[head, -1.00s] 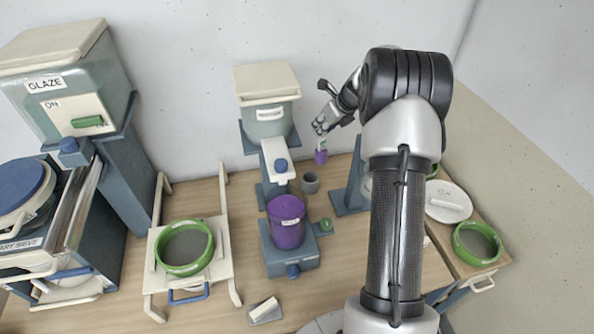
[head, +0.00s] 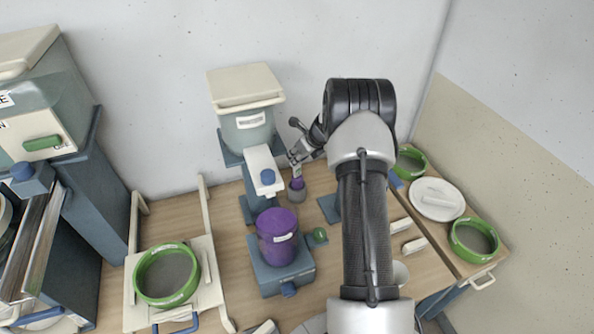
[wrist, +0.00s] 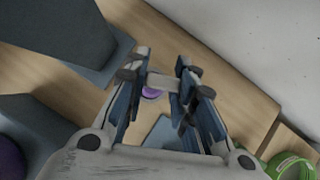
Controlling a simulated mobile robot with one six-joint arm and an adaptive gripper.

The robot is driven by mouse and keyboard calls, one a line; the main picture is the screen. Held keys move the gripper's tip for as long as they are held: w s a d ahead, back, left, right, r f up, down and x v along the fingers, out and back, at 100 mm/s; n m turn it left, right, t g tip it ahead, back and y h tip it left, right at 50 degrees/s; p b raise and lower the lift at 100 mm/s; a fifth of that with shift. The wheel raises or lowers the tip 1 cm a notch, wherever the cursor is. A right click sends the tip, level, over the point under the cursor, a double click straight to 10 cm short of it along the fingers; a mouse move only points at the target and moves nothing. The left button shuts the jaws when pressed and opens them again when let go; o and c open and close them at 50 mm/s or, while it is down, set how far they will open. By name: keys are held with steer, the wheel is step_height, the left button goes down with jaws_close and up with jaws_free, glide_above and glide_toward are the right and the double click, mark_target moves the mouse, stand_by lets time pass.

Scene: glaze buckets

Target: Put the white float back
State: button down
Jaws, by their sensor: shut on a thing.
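My gripper (head: 295,158) is shut on a small upright piece with a pale top and a purple lower end, which I take for the white float (head: 297,183). In the wrist view, its pale top (wrist: 160,82) is between my fingers (wrist: 163,84), with purple (wrist: 152,94) showing just beyond.
A cream-lidded glaze container (head: 247,118) with a cream spout arm (head: 262,165) stands close left of my gripper. A blue-grey stand (head: 330,208) is to its right. A green-rimmed sieve (head: 167,274) is front left. A white round lid (head: 437,199) lies right.

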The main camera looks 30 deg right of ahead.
mark_target(298, 166)
step_height(298, 166, down, 5)
steer(key=shift+w+f+b, duration=0.1)
steer(key=shift+b, duration=0.55)
steer(key=c, duration=1.8)
jaws_free()
steer(key=o, duration=0.5)
steer(key=shift+c, duration=0.2)
